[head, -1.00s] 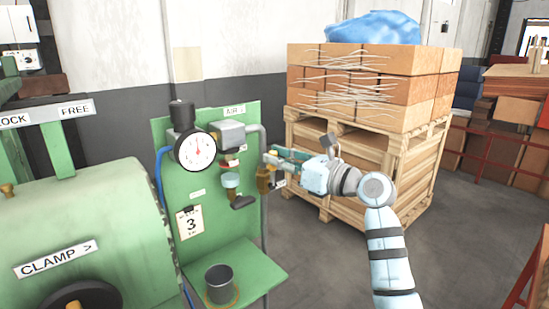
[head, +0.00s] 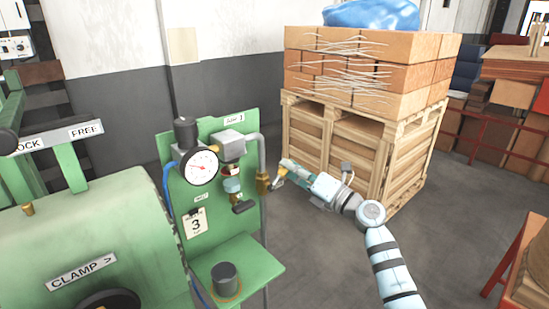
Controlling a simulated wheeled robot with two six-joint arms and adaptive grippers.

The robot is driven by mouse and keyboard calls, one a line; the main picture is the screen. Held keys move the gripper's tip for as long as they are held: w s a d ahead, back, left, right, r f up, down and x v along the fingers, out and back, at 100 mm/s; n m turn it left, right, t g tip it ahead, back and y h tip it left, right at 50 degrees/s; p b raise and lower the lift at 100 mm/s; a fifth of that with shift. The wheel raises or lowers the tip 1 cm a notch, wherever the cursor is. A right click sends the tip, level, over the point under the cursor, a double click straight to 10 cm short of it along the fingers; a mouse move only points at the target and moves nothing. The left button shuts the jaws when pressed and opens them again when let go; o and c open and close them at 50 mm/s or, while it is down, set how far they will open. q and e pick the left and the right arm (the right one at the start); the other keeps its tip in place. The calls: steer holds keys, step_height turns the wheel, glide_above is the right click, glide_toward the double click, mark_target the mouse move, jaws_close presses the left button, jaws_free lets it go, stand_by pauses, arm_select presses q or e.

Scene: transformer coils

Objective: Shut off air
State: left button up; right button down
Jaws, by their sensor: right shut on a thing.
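A green panel (head: 222,204) carries the air fittings. A round white pressure gauge (head: 201,167) with a red needle is at its upper left. My left gripper is not in view.
A dark cup (head: 225,278) stands on the panel's green shelf (head: 258,264). The green machine (head: 100,235) with a CLAMP label fills the left. A pallet crate (head: 350,150) with stacked boxes stands behind my right arm.

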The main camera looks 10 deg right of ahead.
steer(key=shift+w+d+f+m+t+h+p, duration=0.1)
steer(key=shift+d+f+m+t+h+p, duration=0.15)
steer(key=shift+f+m+p, duration=0.9)
steer(key=shift+w+d+f+m+t+h+b, duration=0.1)
steer(key=shift+f+m+t+h, duration=0.25)
steer(key=shift+m, duration=1.55)
steer(key=shift+w+d+f+m+t+h+p, duration=0.1)
steer(key=shift+d+f+m+t+h+p, duration=0.15)
steer(key=shift+f+m+p, duration=0.9)
steer(key=shift+r+m+b, duration=0.2)
steer(key=shift+m+b, duration=0.2)
steer(key=shift+b, duration=0.15)
steer(key=c, duration=1.5)
jaws_free()
steer(key=shift+s, duration=0.1)
steer(key=shift+c, duration=0.2)
steer(key=shift+r, duration=0.15)
steer(key=v, duration=1.2)
